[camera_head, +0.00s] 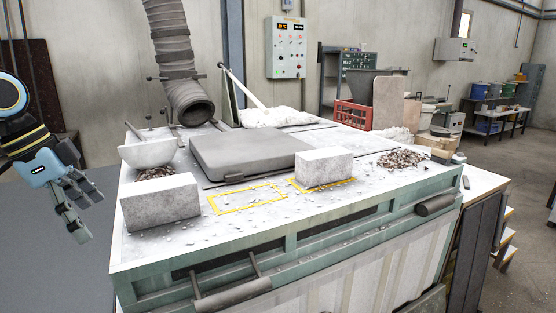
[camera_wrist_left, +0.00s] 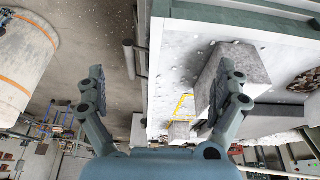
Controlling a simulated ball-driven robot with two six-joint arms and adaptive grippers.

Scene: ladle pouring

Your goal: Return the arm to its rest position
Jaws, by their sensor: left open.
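My left gripper (camera_head: 87,210) is at the left of the head view, beyond the left edge of the white-topped workbench (camera_head: 240,228). Its fingers are spread and empty, pointing down and to the right. In the left wrist view the two fingers of my left gripper (camera_wrist_left: 161,75) stand wide apart with nothing held between them. A grey-white block (camera_head: 160,203) stands on the bench's near left corner, apart from the gripper. The block also shows behind the right finger in the wrist view (camera_wrist_left: 249,65). My right gripper is not in view.
A bowl-shaped ladle (camera_head: 148,153) rests at the bench's left side. A flat grey lid (camera_head: 250,150) lies mid-bench. A second block (camera_head: 324,168) stands by yellow outlines (camera_head: 248,199). A pile of chips (camera_head: 404,159) lies at right.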

